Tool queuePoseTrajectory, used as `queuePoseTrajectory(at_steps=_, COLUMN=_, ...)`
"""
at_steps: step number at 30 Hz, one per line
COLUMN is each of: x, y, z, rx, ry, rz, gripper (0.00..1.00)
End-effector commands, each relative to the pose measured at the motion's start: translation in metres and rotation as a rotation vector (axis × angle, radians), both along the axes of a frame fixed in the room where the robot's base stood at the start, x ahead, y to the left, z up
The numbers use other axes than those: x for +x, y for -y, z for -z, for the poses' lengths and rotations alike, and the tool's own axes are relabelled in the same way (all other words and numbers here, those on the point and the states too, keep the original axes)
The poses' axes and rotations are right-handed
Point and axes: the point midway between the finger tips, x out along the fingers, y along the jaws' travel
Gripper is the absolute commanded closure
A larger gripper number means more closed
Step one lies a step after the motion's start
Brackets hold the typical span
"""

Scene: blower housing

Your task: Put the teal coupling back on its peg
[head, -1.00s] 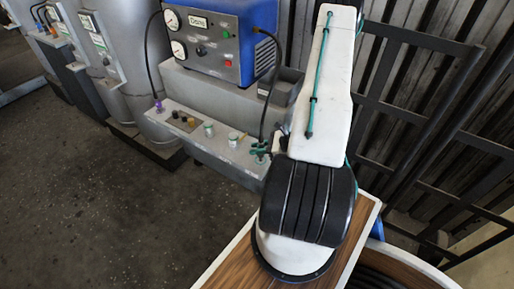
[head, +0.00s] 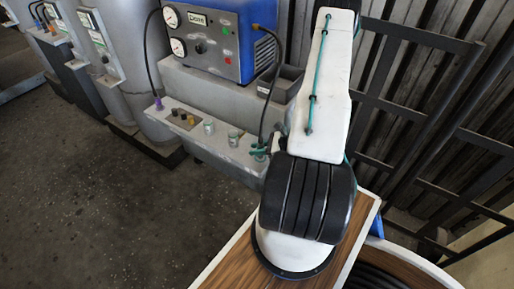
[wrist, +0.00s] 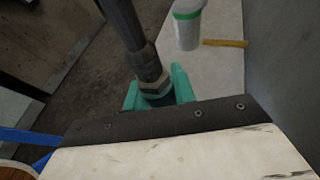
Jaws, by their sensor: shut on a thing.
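My gripper (wrist: 160,92) has teal fingers, one on each side of a hose end with a metal hex nut. The teal coupling (wrist: 156,93) is at that hose end, mostly hidden between the fingers, and its edges are hard to tell from them. The black hose (wrist: 124,22) runs up from it. In the head view my gripper (head: 259,151) is small and partly behind my arm, over the right end of the grey ledge (head: 215,150). I cannot make out the teal coupling's peg in either view.
A blue control box (head: 208,42) with gauges stands above the ledge. A purple coupling (head: 158,104) sits at the ledge's left end, beside dark and yellow knobs (head: 183,119). A green-banded container (wrist: 187,26) and a yellow stick (wrist: 225,43) are near my gripper.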

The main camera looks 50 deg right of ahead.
Motion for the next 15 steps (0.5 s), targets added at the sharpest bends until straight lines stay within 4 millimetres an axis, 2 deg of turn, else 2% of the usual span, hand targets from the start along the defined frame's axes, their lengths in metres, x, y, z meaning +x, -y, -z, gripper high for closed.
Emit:
queuePoseTrajectory(at_steps=14, x=0.000, y=0.000, z=0.012, rx=0.000, ry=0.000, rz=0.000, gripper=1.00)
queuePoseTrajectory(at_steps=15, x=0.000, y=0.000, z=0.012, rx=-0.001, ry=0.000, rz=0.000, gripper=0.68)
